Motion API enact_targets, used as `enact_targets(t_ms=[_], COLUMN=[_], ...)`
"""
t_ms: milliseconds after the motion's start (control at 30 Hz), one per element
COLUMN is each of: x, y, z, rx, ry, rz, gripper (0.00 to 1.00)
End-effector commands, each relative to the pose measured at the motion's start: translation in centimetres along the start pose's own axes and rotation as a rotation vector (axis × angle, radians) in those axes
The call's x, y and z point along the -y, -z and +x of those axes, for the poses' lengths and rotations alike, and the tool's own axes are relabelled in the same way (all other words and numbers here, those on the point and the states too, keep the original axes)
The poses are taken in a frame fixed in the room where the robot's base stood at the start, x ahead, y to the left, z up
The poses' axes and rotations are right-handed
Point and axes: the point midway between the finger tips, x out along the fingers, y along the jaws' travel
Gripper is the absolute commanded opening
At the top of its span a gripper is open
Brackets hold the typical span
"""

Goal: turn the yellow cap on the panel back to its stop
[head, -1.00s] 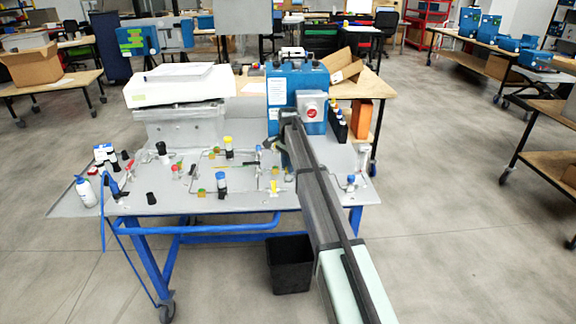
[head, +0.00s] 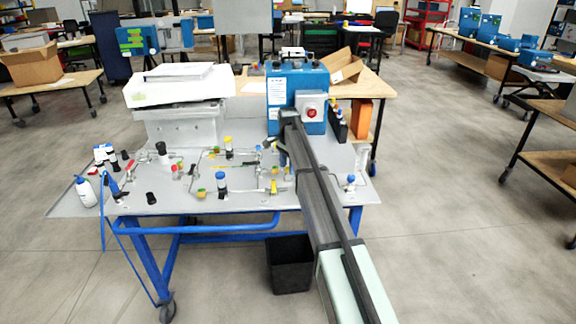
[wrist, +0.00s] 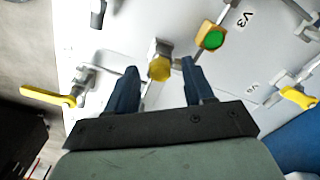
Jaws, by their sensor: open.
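The yellow cap (wrist: 160,69) shows in the wrist view as a small faceted knob on a light metal fitting on the pale panel (wrist: 145,22). My gripper (wrist: 159,67) is open, with one dark blue finger on each side of the cap in the picture. A gap shows between the cap and each finger. I cannot tell how far the fingertips are above the panel. In the head view my arm reaches over the right part of the panel, and the fingers and cap are hard to make out there.
A green button in a yellow housing (wrist: 212,39) is close to the right finger. Yellow levers stand at the left (wrist: 48,96) and right (wrist: 298,97). In the head view a blue box (head: 297,85) stands behind the panel, and a black bin (head: 290,264) is below its front edge.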

Motion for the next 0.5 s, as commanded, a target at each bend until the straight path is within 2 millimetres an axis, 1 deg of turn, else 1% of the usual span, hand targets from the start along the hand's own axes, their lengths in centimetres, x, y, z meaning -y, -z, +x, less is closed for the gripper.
enact_targets(t_ms=[167,267,367,500], x=[0.0,0.0,0.1,0.1], y=[0.0,0.0,0.0,0.0], z=[-0.1,-0.7,-1.9,-4.5], rx=[0.000,0.000,-0.001,-0.001], ry=[0.000,0.001,0.001,0.002], rz=[-0.001,-0.001,-0.001,-0.001], gripper=[0.52,0.52,0.52,0.52])
